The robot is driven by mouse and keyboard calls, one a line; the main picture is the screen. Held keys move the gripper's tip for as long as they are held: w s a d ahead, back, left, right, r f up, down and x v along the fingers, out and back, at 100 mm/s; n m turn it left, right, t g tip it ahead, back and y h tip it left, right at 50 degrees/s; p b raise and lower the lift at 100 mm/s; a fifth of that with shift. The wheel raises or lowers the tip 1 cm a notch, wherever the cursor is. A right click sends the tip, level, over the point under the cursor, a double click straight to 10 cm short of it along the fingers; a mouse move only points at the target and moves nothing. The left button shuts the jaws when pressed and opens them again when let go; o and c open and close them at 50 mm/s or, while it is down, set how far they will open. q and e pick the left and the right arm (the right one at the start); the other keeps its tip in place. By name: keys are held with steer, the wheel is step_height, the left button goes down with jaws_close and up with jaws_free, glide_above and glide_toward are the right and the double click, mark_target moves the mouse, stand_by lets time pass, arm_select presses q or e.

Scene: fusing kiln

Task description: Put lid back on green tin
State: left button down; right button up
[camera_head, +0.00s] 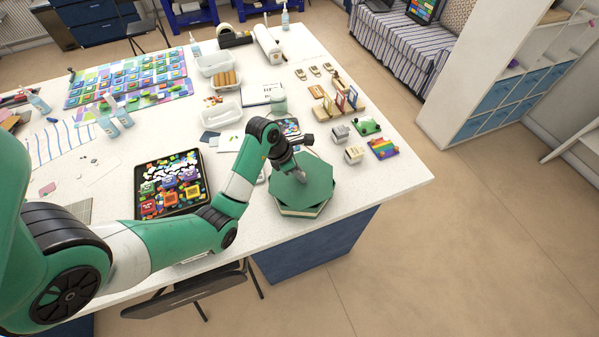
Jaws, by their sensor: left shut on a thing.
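A dark green hexagonal lid (315,189) is at the right front part of the table. Under it is the green tin (303,212), of which only a pale-edged lower rim shows along the front. My left gripper (300,176) points down at the middle of the lid and is shut on it, seemingly at a small grey knob that the fingers mostly hide. The lid is over the tin and looks roughly level. I cannot tell whether it touches the tin or is a little above it. My right gripper is not in view.
A black tray (139,187) of colourful pieces lies left of my forearm. Small blocks and a rainbow piece (383,149) lie right of the lid. White bins (222,112) and a paper roll (268,45) are farther back. The table's front-right corner is bare.

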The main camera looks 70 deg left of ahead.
arm_select(q)
steer(key=shift+c, duration=0.7)
jaws_free()
steer(key=shift+r+p, duration=3.5)
jaws_close()
